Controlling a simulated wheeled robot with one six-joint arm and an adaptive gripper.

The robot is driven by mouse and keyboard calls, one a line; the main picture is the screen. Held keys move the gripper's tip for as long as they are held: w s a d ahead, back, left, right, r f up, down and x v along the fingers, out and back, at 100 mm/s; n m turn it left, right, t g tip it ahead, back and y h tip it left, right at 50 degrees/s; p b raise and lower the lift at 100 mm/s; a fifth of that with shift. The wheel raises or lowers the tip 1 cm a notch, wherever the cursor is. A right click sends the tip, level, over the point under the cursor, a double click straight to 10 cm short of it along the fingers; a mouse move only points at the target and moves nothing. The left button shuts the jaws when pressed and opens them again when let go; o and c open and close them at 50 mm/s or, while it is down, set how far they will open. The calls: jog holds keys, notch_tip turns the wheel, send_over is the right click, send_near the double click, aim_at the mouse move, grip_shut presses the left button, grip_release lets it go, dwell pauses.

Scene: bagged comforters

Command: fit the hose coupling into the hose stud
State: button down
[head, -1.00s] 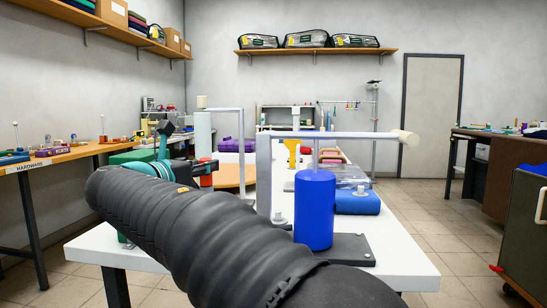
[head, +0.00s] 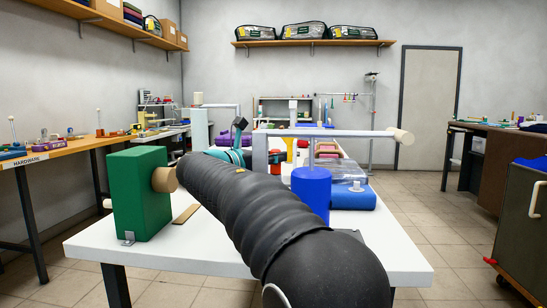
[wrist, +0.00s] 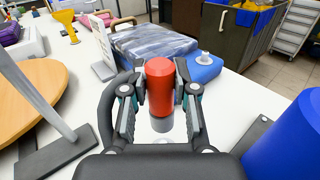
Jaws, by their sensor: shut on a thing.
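My gripper (wrist: 160,92) is shut on a red cylinder with a grey lower collar, which looks like the hose coupling (wrist: 160,75). It is held upright between the fingers. A dark hose (wrist: 106,112) curves beside the left finger. A pale round stud (wrist: 203,57) stands on a blue pad beyond the gripper, to its right and apart from the coupling; the stud also shows in the head view (head: 357,186). I cannot tell for certain whether it is the hose stud. In the head view my arm hides the fingers and coupling.
A blue cylinder (wrist: 290,135) stands close on the right. A clear-wrapped bag (wrist: 150,42) lies ahead. A grey post on a dark base (wrist: 55,150) and a round wooden board (wrist: 30,95) are left. A green block (head: 140,200) stands on the white table's left end (head: 185,255).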

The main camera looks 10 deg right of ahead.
jog(key=shift+a, duration=0.1)
jog(key=shift+f, duration=0.15)
jog(key=shift+f+b, duration=1.35)
jog(key=shift+f, duration=1.05)
jog(key=shift+p, duration=0.7)
jog(key=shift+f+b, duration=0.6)
jog(key=shift+f, duration=1.05)
dwell(1.0)
jog(key=shift+c, duration=0.9)
grip_release()
jog(key=shift+s+a+r, duration=0.1)
jog(key=shift+s, duration=0.05)
